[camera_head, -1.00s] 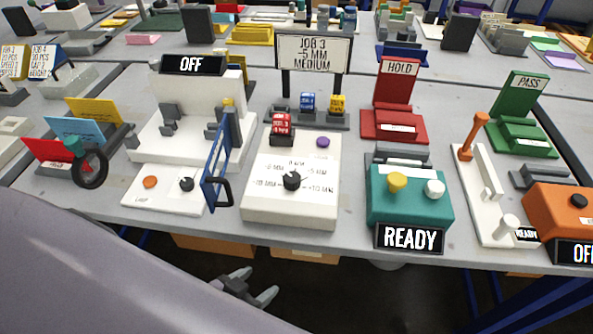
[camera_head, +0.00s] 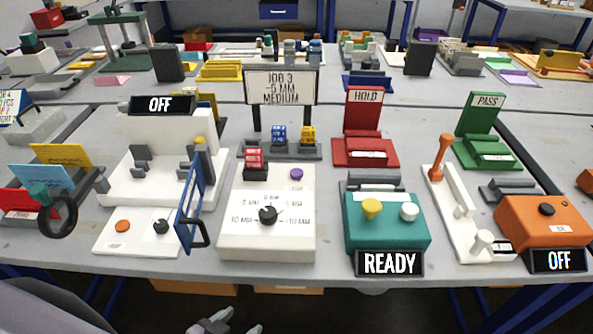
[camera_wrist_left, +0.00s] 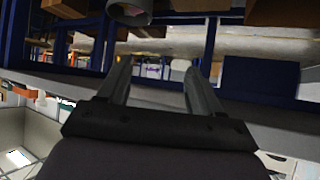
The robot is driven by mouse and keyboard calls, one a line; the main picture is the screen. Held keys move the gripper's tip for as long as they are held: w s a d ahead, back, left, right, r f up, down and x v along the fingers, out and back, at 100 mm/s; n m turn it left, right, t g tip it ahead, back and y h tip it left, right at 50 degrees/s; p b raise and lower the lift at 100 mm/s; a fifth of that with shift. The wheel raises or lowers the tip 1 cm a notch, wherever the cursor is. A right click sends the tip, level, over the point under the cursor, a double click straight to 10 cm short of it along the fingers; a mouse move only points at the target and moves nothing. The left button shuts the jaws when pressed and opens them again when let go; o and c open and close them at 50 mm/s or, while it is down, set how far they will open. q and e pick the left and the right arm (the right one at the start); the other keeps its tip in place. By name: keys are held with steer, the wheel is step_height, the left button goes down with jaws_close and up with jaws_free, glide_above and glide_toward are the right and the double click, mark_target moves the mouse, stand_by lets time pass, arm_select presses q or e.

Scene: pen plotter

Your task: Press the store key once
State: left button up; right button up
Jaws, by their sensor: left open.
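A white box (camera_head: 240,243) stands at the table's front edge. It carries a black dial (camera_head: 268,215) with MM markings around it and a purple button (camera_head: 297,174) at its upper right. No key is readably labelled store, so I cannot tell for sure which one it is. A sign (camera_head: 282,88) behind the box reads JOB 3, -5 MM, MEDIUM. My left gripper (camera_head: 240,322) is open, low in front of the table and below its edge, apart from the box. In the left wrist view its two fingers (camera_wrist_left: 157,70) are spread with nothing between them.
A blue-framed panel (camera_head: 190,205) with a handle stands upright left of the box. Right of it are a teal unit (camera_head: 385,238) with a READY display (camera_head: 390,263) and an orange unit (camera_head: 535,222) reading OFF. Red, yellow and blue marked blocks stand behind the box.

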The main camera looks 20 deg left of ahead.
arm_select(q)
jaws_close()
stand_by(1.6)
